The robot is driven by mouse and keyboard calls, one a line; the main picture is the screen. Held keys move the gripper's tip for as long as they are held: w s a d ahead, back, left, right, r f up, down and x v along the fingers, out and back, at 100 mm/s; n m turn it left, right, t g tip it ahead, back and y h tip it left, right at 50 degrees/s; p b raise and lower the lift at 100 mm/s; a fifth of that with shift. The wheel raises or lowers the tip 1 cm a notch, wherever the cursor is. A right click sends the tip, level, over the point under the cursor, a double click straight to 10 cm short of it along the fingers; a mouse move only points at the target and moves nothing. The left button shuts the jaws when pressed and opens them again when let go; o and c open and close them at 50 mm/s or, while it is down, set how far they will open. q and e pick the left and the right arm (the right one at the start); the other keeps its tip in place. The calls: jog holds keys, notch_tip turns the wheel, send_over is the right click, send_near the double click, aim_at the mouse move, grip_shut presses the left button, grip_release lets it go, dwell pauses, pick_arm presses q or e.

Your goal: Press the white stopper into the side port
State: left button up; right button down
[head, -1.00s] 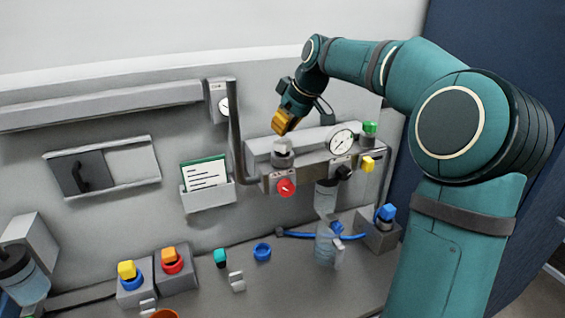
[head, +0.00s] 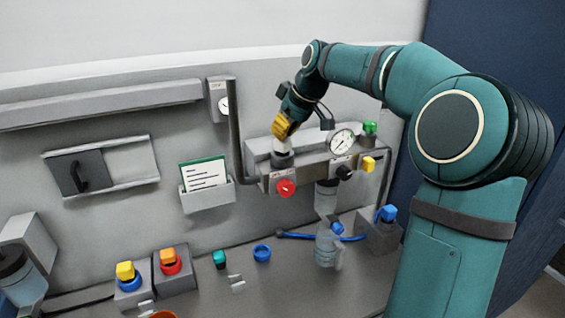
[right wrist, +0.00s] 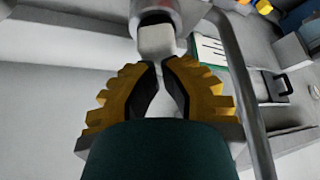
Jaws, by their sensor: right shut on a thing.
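The white stopper (head: 282,146) is at the top of the side port (head: 282,159), a dark-rimmed grey fitting on the manifold block. My right gripper (head: 284,130) points down onto it from above. In the right wrist view my right gripper (right wrist: 160,64) has its yellow-and-black fingertips close together at the near end of the stopper (right wrist: 156,42), shut on it. The stopper's far end meets the dark rim of the port (right wrist: 153,18). How deep it sits inside cannot be seen. My left gripper is out of view.
A round gauge (head: 342,141), a red knob (head: 286,188), a green cap (head: 370,127) and a yellow cap (head: 368,163) are close by on the manifold. A vertical pipe (head: 236,135) runs left of the port. A card holder (head: 208,196) hangs further left.

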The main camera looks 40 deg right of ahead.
jog(key=shift+f+b, duration=0.35)
jog(key=shift+f, duration=0.25)
dwell(0.7)
jog(key=shift+r+p, duration=0.8)
jog(key=shift+r, duration=0.1)
jog(key=shift+r+p, duration=2.3)
jog(key=shift+r, duration=0.45)
jog(key=shift+f, duration=0.1)
